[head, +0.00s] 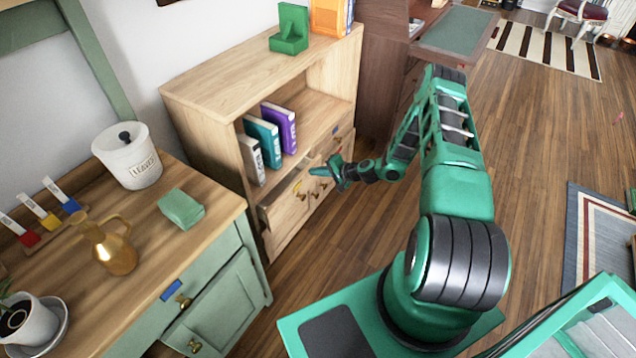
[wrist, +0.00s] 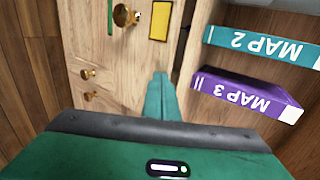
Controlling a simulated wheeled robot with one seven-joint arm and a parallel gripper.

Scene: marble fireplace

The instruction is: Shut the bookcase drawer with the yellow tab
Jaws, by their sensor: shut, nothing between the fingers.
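The wooden bookcase (head: 225,105) stands at left centre in the head view. Its drawer with the yellow tab (head: 298,187) is pulled out, with a brass knob on its front. In the wrist view the yellow tab (wrist: 160,20) and the knob (wrist: 124,16) are at the top, with a dark gap beside the drawer's top edge. My gripper (head: 317,171) is shut and empty, close to the drawer front near its top edge. Its fingertips (wrist: 159,80) point toward the drawer in the wrist view. I cannot tell whether they touch it.
Books stand on the shelf above the drawer, including a purple one (head: 280,128) and a teal one (head: 263,137). A green-fronted cabinet (head: 225,285) with a pitcher and a canister on top stands at the left. Wooden floor (head: 540,130) is free to the right.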

